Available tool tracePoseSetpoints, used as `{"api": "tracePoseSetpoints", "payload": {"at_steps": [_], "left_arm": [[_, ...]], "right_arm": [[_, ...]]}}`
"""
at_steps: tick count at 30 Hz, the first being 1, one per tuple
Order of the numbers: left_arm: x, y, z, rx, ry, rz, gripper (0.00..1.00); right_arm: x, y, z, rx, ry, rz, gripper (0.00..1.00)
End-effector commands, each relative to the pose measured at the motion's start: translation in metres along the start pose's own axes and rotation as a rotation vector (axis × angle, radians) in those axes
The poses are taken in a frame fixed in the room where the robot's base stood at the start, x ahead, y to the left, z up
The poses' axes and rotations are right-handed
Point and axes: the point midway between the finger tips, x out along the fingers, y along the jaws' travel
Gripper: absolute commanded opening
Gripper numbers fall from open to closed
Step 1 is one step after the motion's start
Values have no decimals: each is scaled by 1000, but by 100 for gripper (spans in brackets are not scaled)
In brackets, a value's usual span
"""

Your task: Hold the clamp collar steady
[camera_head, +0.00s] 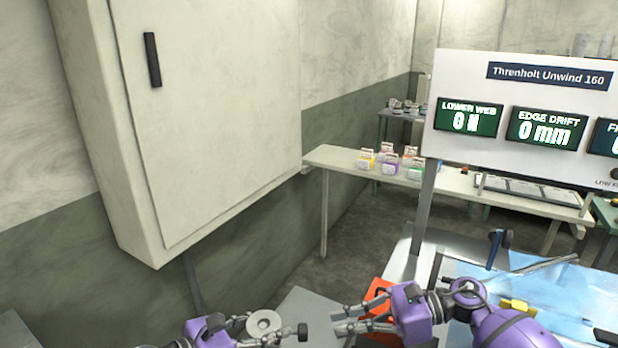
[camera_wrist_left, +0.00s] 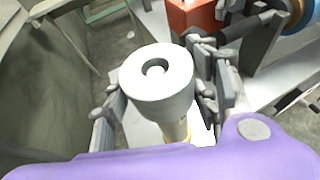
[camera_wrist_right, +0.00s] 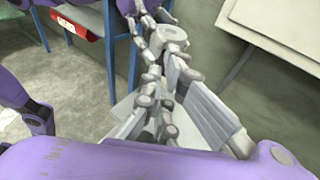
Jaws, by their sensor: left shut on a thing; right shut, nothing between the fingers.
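The clamp collar (camera_head: 264,322) is a pale grey ring with a central hole, at the bottom of the head view. In the left wrist view the collar (camera_wrist_left: 158,78) has a thick rim, with a narrower brownish part below it. My left gripper (camera_head: 262,335) is shut on the collar, one finger on each side. In the right wrist view the collar (camera_wrist_right: 170,36) shows beyond the fingers of my right gripper (camera_wrist_right: 158,72). The right gripper (camera_head: 338,322) is shut and empty, to the right of the collar in the head view.
A large cabinet (camera_head: 215,120) hangs on the left wall. A display board (camera_head: 530,98) reads 0 N and 0 mm. A red-orange block (camera_head: 374,294) is behind my right gripper. A light bench (camera_head: 440,180) with small boxes (camera_head: 390,160) stands further back. Blue sheeting (camera_head: 570,290) lies at right.

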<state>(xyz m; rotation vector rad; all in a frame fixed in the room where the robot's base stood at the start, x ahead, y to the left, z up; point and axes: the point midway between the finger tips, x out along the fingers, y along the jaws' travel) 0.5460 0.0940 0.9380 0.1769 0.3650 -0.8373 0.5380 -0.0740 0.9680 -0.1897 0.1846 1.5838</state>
Motion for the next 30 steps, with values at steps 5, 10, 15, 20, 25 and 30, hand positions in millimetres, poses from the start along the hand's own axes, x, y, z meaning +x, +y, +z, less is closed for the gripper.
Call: {"api": "tracePoseSetpoints", "payload": {"at_steps": [5, 10, 15, 20, 25, 30], "left_arm": [[0, 0, 0, 0, -1, -1, 9], [0, 0, 0, 0, 0, 0, 9], [0, 0, 0, 0, 0, 0, 9], [0, 0, 0, 0, 0, 0, 9], [0, 0, 0, 0, -1, -1, 9], [0, 0, 0, 0, -1, -1, 9]], "right_arm": [[24, 0, 7, -1, -2, 2, 0], [42, 0, 11, 0, -1, 1, 0], [53, 0, 13, 0, 0, 1, 0], [55, 0, 14, 0, 0, 1, 0], [56, 0, 14, 0, -1, 2, 0], [56, 1, 14, 0, -2, 3, 0]]}}
